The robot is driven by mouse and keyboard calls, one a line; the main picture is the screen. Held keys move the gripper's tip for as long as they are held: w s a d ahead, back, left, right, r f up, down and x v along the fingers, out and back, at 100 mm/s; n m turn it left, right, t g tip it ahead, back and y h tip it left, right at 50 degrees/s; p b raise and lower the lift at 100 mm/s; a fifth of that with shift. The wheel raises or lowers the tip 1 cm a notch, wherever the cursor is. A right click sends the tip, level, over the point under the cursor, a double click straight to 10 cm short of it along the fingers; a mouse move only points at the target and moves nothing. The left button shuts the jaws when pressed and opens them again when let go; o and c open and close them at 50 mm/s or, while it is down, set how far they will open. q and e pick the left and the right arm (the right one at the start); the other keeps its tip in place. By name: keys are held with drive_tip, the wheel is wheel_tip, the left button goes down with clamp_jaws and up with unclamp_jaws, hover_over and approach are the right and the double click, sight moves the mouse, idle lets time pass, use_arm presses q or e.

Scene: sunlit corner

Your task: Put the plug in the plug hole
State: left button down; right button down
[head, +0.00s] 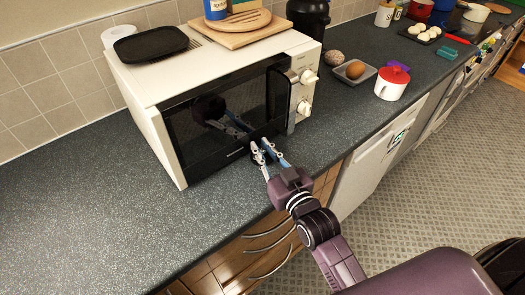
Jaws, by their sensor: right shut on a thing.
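My right gripper (264,152) reaches in from the lower right. It is shut on a small dark thing, which seems to be the plug (257,159), just in front of the microwave door near the counter's front edge. The fingers hide most of it, so its shape is unclear. I cannot tell whether it touches the counter. The plug hole and sink are not in view. My left gripper is not in view.
A white microwave (160,84) stands right behind the gripper, with a black pan (150,44) and wooden boards on top. A grey dish (346,75) with a brown egg-shaped thing and a red-lidded white mug (392,86) stand to the right. The counter (100,220) at left is clear.

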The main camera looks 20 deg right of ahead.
drive_tip(key=shift+f, duration=0.45)
drive_tip(key=shift+f, duration=0.1)
drive_tip(key=c, duration=1.9)
unclamp_jaws()
